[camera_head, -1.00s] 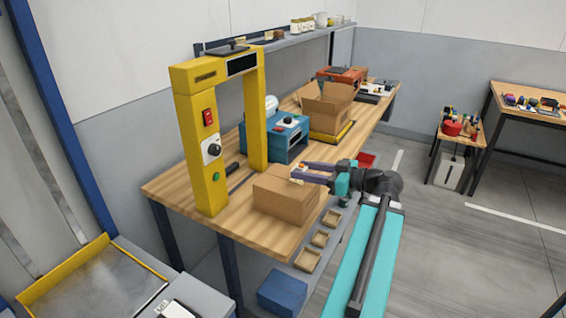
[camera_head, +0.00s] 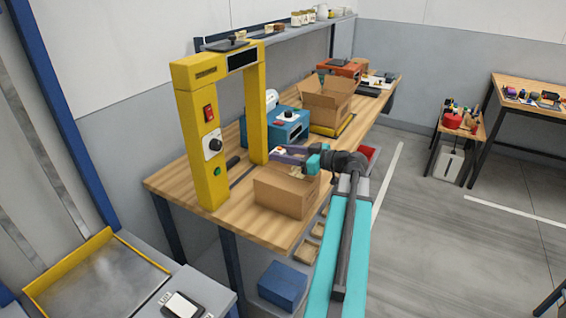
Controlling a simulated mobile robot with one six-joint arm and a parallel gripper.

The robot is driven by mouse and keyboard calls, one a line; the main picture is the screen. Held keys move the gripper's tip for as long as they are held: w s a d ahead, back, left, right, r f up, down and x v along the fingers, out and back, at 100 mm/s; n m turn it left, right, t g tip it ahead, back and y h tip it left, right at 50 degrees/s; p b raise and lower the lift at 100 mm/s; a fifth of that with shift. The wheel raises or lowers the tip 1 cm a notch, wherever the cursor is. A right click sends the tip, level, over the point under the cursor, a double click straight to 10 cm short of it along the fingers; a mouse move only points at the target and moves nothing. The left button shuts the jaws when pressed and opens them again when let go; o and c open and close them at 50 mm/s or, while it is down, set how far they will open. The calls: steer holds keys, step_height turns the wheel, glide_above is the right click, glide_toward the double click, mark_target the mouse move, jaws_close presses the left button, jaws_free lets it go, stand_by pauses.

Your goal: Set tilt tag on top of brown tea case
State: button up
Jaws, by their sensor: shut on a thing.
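The brown tea case (camera_head: 283,197) is a cardboard box near the front edge of the wooden workbench, right of the yellow arch. My gripper (camera_head: 279,152) comes in from the right with purple fingers. It is shut on a small white tag with a red spot, the tilt tag (camera_head: 277,150). In the picture the tag shows just above the case's far edge, apart from its top face. Its exact height and depth over the case are hard to tell. My wrist and fingers hide part of the bench behind the case.
The yellow arch (camera_head: 206,150) stands left of the case. A blue machine (camera_head: 290,130) is behind the gripper, and an open carton (camera_head: 325,103) stands farther back. A red bin (camera_head: 367,158) is right of my wrist. Small trays (camera_head: 307,251) and a blue box (camera_head: 283,284) sit below the bench.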

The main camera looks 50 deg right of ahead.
mark_target(284, 167)
steer(key=shift+f, duration=0.15)
steer(key=shift+f+p, duration=0.35)
steer(key=shift+f, duration=1.25)
steer(key=shift+f, duration=0.1)
steer(key=o, duration=1.1)
steer(key=shift+s, duration=0.15)
steer(key=b+v, duration=0.2)
steer(key=v, duration=0.9)
steer(key=shift+s, duration=0.4)
steer(key=shift+d, duration=0.1)
